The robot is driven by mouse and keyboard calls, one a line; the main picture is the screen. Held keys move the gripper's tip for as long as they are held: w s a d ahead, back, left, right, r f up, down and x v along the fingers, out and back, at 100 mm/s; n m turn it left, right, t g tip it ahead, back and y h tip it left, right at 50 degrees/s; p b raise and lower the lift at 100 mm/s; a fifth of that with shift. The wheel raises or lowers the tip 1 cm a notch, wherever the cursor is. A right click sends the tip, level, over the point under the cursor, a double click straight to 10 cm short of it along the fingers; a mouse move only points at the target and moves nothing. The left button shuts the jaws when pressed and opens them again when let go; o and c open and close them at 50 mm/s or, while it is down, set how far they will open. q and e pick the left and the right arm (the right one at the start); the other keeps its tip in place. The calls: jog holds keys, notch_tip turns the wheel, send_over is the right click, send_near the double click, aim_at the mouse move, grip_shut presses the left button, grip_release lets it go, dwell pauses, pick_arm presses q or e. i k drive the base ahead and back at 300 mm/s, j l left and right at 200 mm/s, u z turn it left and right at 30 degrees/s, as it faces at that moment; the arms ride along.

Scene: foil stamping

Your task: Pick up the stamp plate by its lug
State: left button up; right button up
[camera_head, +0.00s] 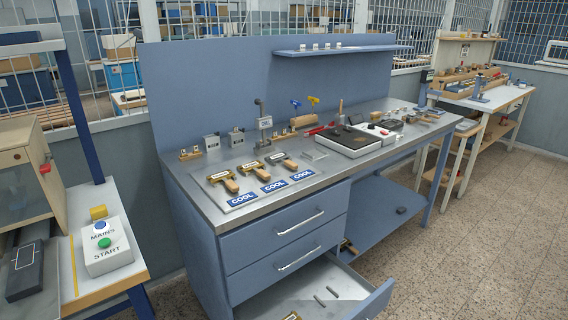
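Three plate-like pieces with stubby lugs or handles lie in a row on a pale mat (233,201) marked with blue COOL labels, at the left of the grey-topped bench. The left piece (224,181) and the middle piece (252,170) look brass-coloured with pale labels; the right piece (283,160) looks darker. A similar brass-coloured piece (292,316) shows partly at the bottom edge, in the open lower drawer (345,295). I cannot tell which one is the stamp plate. Neither of my grippers is in view.
A black-topped box (348,141) and small tools stand farther right on the bench. A MAINS/START switch box (103,246) and a wooden cabinet (22,175) stand on the left bench. The open drawer juts out in front. Floor is clear at right.

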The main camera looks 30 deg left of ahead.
aim_at(282, 155)
jog(key=u, duration=0.5)
jog(key=i+l+u, duration=0.2)
jog(key=u, duration=0.2)
jog(key=i+l+u, duration=0.15)
jog(key=u, duration=0.25)
jog(key=l+u, duration=0.35)
jog(key=i, duration=0.05)
